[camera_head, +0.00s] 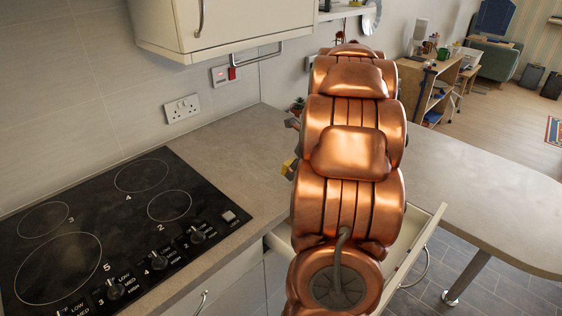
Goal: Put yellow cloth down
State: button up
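A small yellow patch, likely the yellow cloth (289,167), shows at the left edge of my copper arm, above the counter near the open drawer. Most of it is hidden behind the arm. My gripper (292,124) is almost wholly hidden by the arm; only small grey parts, seemingly of it, show at the arm's left edge. I cannot see its fingers, or whether they hold the cloth.
An open drawer (420,246) juts out below the counter, partly behind my arm. A black hob (115,232) with knobs lies left. The grey counter (228,150) is clear between hob and arm. A rounded worktop (480,195) extends right, bare. A wall cabinet (225,22) hangs above.

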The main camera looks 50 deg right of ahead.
jog(key=w, duration=0.2)
jog(key=w+d+p, duration=0.1)
jog(key=w, duration=0.2)
jog(key=w+d+f+p, duration=0.1)
jog(key=w, duration=0.2)
jog(key=shift+w, duration=0.15)
jog(key=shift+f+p, duration=0.8)
jog(key=shift+f, duration=0.9)
jog(key=shift+f, duration=0.1)
jog(key=o, duration=1.1)
jog(key=shift+o, duration=0.2)
